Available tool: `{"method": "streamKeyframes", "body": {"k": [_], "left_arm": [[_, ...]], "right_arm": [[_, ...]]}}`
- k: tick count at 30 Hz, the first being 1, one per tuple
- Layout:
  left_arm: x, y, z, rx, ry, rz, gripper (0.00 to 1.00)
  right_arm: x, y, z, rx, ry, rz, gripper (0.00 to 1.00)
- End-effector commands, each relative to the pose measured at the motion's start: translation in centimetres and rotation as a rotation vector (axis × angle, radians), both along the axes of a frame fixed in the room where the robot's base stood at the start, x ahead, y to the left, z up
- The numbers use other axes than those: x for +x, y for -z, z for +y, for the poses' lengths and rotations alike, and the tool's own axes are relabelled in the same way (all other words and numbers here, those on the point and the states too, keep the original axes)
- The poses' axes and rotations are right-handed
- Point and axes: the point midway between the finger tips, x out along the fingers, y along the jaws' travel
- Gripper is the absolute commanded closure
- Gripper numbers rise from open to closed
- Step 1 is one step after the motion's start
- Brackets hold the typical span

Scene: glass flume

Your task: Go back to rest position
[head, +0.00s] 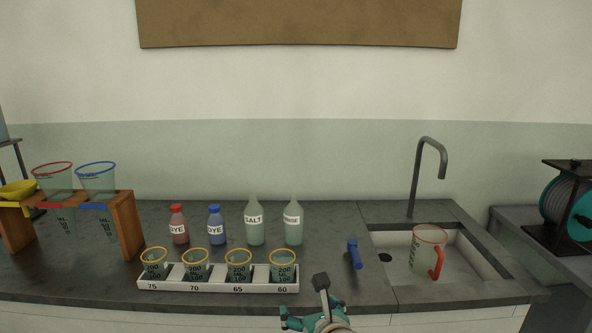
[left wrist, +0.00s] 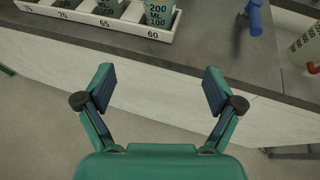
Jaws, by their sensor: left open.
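My left gripper (head: 306,317) shows at the bottom edge of the head view, in front of the counter's front edge and partly cut off. In the left wrist view its two teal fingers (left wrist: 159,83) are spread wide with nothing between them. Behind the gap are the counter's pale front and the floor. The gripper is apart from the counter objects. My right gripper is not in view.
A white tray (head: 215,287) of yellow-rimmed beakers stands near the counter's front edge. Bottles (head: 255,222) stand behind it. A blue-handled object (head: 354,254) lies near the sink, which holds a red-rimmed jug (head: 427,252). A wooden rack (head: 126,222) holds funnel-like cups at left.

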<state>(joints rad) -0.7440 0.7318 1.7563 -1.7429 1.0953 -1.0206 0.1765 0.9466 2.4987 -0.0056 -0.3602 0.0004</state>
Motion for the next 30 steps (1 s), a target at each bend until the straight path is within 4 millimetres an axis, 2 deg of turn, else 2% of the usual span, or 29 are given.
{"method": "streamKeyframes", "body": {"k": [5, 11, 16, 20, 23, 25, 27, 29, 30], "left_arm": [[1.4, 1.2, 3.4, 0.004, -0.064, 0.028, 0.07], [2.7, 3.7, 7.9, 0.018, -0.143, 0.078, 0.07], [2.4, 7.3, 12.7, 0.035, -0.23, 0.163, 0.07], [0.6, 11.9, 17.1, 0.023, -0.326, 0.291, 0.07], [-2.7, 17.0, 20.8, -0.037, -0.43, 0.444, 0.07], [-6.0, 20.7, 22.8, -0.113, -0.524, 0.562, 0.07], [-10.0, 24.2, 24.1, -0.216, -0.634, 0.675, 0.07], [-13.8, 26.8, 24.6, -0.322, -0.746, 0.769, 0.07], [-16.5, 28.3, 24.6, -0.401, -0.832, 0.827, 0.07]], "right_arm": [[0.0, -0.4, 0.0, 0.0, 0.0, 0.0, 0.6], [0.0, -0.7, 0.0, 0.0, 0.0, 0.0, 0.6], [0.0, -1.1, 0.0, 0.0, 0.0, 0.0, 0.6], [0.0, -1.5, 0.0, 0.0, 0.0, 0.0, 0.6], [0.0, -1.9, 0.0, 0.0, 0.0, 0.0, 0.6], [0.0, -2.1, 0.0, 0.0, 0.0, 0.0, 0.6], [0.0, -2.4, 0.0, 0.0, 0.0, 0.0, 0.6], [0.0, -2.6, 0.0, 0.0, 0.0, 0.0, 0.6], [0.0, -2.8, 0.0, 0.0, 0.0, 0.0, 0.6]]}}
